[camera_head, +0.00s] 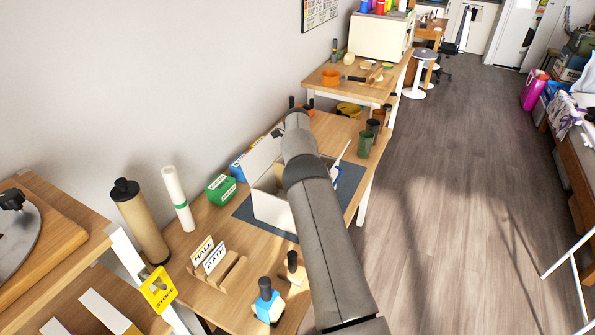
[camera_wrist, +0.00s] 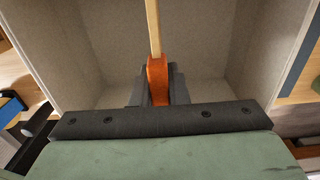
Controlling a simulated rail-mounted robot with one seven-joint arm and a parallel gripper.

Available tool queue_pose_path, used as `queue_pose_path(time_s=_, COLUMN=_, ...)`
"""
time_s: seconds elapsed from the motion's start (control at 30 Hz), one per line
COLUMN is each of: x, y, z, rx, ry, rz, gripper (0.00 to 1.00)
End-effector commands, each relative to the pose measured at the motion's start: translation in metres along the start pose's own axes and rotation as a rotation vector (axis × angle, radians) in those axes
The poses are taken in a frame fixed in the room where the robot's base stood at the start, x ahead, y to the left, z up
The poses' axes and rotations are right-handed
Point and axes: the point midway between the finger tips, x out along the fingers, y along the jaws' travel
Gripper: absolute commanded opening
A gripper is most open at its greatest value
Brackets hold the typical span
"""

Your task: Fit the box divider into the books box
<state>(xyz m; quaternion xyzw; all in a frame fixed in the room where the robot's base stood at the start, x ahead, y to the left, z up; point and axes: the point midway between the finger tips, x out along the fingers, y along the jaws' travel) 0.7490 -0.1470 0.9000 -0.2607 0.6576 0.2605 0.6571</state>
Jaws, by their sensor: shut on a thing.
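The books box (camera_head: 270,208), white outside, stands open on a dark mat, with flaps raised. My arm covers much of it in the head view. In the wrist view the box's bare beige inner wall (camera_wrist: 75,50) shows around my gripper (camera_wrist: 158,92). My gripper is shut on the orange grip (camera_wrist: 158,78) of the box divider. The divider (camera_wrist: 153,28) shows edge-on as a thin pale wooden strip running away up the picture, over the middle of the box opening. Its lower edge and its depth in the box are hidden. My gripper is hidden in the head view.
The dark mat (camera_head: 350,180) lies on the wooden table. A green box (camera_head: 221,190) and a white roll (camera_head: 179,198) stand left of the books box. Label cards (camera_head: 209,257) and a blue stamp (camera_head: 267,305) are in front. A green cup (camera_head: 365,144) stands behind right.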

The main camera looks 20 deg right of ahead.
Motion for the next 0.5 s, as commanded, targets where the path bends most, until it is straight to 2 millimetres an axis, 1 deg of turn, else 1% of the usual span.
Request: queue_pose_path(time_s=0.5, x=0.014, y=0.0, z=0.0, rx=0.0, ry=0.0, rz=0.0, gripper=0.0)
